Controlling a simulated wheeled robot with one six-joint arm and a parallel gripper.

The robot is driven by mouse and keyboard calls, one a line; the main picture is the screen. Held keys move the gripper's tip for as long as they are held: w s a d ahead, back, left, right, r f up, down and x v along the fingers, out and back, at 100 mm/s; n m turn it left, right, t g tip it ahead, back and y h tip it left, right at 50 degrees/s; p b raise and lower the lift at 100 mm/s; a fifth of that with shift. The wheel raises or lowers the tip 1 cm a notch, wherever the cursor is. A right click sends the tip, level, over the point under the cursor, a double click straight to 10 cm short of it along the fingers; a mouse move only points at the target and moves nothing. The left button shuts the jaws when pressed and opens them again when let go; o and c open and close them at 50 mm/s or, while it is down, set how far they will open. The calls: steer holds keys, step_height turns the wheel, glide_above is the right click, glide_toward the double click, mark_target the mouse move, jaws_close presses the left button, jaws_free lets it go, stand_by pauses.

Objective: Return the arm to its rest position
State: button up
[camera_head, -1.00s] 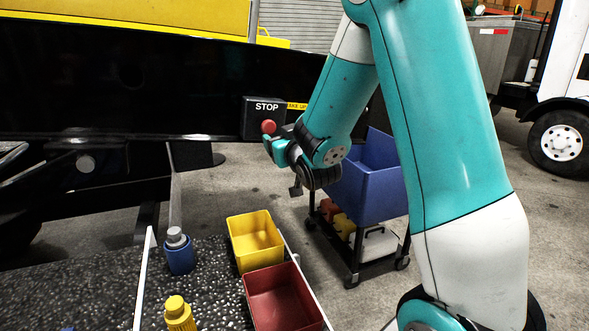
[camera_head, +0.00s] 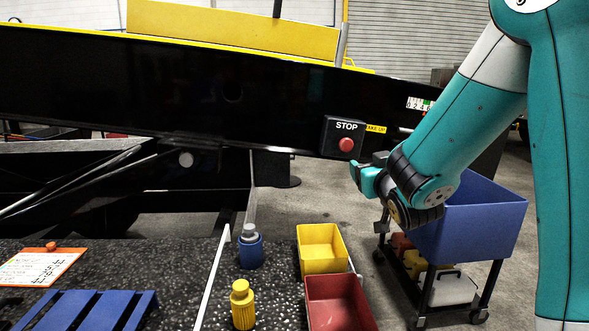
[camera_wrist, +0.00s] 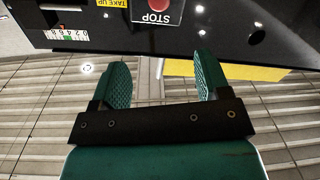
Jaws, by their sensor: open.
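My teal arm reaches in from the right in the head view. My gripper (camera_head: 362,172) is near the red stop button (camera_head: 346,145), to its lower right in the picture. In the wrist view my gripper (camera_wrist: 160,82) shows two teal fingers spread apart with nothing between them. The red button (camera_wrist: 152,10) is at the top edge there, on its black box marked STOP, beyond the fingertips and apart from them. The fingertips' exact distance from the box is hard to tell.
A blue bin (camera_head: 470,228) on a wheeled cart stands below my arm. A yellow bin (camera_head: 321,268), a red bin (camera_head: 340,303), a blue bottle (camera_head: 250,247) and a yellow bottle (camera_head: 242,305) are on the speckled surface (camera_head: 190,275). The black belt frame (camera_head: 120,90) spans the back.

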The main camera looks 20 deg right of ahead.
steer(key=s+a+n+g+y+p, duration=0.1)
steer(key=s+a+g+y+p, duration=0.25)
steer(key=a, duration=0.45)
steer(key=s+a+n+g+y+p, duration=0.15)
steer(key=a+g+y, duration=0.25)
steer(key=a, duration=0.5)
steer(key=s+a+r+n+g+y+p, duration=0.1)
steer(key=s+a+n+g+p, duration=0.1)
steer(key=s, duration=0.8)
steer(key=s+a+r+n+g+y+p, duration=0.1)
steer(key=s+a+n+g, duration=0.3)
steer(key=s+a+g, duration=0.3)
steer(key=s+a, duration=0.1)
steer(key=s, duration=0.2)
steer(key=shift+s+a+r+p, duration=0.15)
steer(key=shift+a+r+p, duration=0.1)
steer(key=shift+r+p, duration=0.1)
steer(key=shift+n+g+y, duration=0.25)
